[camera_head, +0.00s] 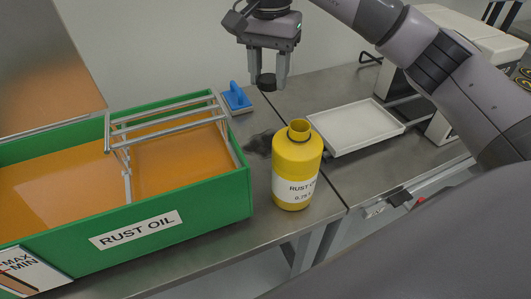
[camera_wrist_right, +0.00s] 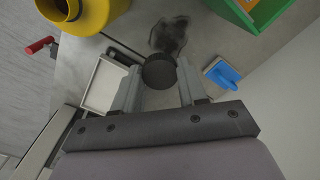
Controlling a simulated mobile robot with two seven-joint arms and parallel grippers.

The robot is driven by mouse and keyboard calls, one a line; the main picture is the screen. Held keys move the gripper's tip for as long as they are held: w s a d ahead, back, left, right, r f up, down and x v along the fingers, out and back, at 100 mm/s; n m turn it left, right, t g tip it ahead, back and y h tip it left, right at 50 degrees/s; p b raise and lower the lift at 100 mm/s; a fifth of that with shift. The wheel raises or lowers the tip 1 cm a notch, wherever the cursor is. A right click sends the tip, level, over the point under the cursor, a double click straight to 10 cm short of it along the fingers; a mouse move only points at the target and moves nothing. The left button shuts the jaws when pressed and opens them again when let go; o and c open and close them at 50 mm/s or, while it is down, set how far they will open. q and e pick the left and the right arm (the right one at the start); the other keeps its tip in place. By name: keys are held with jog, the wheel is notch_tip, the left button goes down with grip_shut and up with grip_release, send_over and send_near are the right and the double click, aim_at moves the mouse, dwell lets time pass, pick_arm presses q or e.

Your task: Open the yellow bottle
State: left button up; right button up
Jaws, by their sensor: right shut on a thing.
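The yellow bottle (camera_head: 297,165) stands upright on the metal table, with a white label reading RUST OIL. Its neck is open and bare. In the right wrist view the bottle (camera_wrist_right: 75,14) shows at the top left. My right gripper (camera_head: 268,84) is shut on a dark round cap (camera_head: 267,81), held in the air above and behind the bottle, apart from it. The cap (camera_wrist_right: 159,71) also shows between the fingers in the right wrist view. My left gripper is not in view.
A green tank (camera_head: 178,223) of orange rust oil with a metal rack (camera_head: 165,115) fills the left. A blue-handled brush (camera_head: 237,97) lies behind. A white tray (camera_head: 353,125) is to the right. A dark stain (camera_head: 259,143) is beside the bottle.

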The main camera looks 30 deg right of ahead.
aim_at(268, 155)
notch_tip(268, 155, down, 19)
jog(key=shift+r+b, duration=0.2)
jog(key=shift+b, duration=0.2)
jog(key=shift+f, duration=0.15)
jog(key=o, duration=1.2)
jog(key=shift+c, duration=0.2)
